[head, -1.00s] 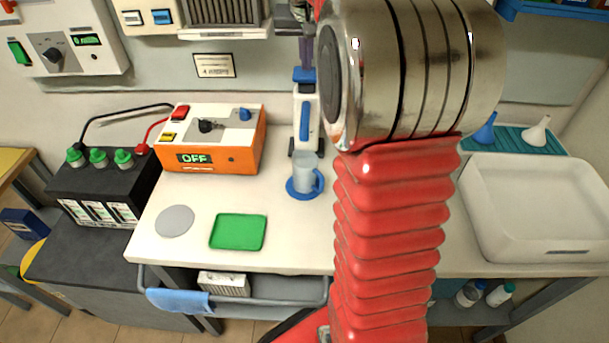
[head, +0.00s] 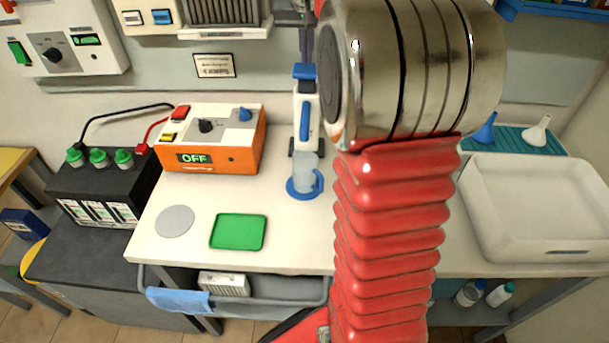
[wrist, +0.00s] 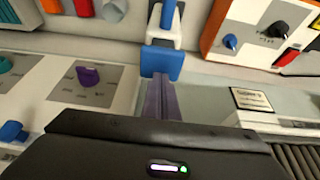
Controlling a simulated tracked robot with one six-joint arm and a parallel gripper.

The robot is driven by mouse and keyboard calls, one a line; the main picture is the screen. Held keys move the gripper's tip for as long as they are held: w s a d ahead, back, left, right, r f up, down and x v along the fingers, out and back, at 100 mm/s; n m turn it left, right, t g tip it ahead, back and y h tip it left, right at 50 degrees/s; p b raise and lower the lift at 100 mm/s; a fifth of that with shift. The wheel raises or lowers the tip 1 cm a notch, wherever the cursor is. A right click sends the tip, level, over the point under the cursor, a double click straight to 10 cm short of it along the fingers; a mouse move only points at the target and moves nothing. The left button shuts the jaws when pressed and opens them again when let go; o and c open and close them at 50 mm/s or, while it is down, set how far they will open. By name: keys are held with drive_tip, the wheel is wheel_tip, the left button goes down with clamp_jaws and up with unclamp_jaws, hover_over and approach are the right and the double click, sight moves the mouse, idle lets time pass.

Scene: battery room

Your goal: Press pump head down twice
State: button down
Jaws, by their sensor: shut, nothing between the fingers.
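The pump dispenser is a white upright body with a blue pump head (head: 305,72) on top and a blue strip down its front. In the wrist view the blue pump head (wrist: 161,62) lies just beyond my fingertips. My gripper (head: 307,52) is shut and empty, pointing down above the pump head, partly hidden by my arm. Its purple-grey fingers also show in the wrist view (wrist: 160,84). I cannot tell whether the tips touch the head.
An orange power unit (head: 238,160) reading OFF stands left of the dispenser, with a black battery (head: 95,188) cabled to it. A green tray (head: 238,232) and grey disc (head: 175,221) lie at the front. A white basin (head: 480,215) is at the right. Wall panels hang behind.

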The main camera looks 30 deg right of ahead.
sight(307, 69)
drive_tip(key=shift+f, duration=2.45)
drive_tip(key=shift+r, duration=2.45)
wheel_tip(307, 69, up, 6)
idle(0.5)
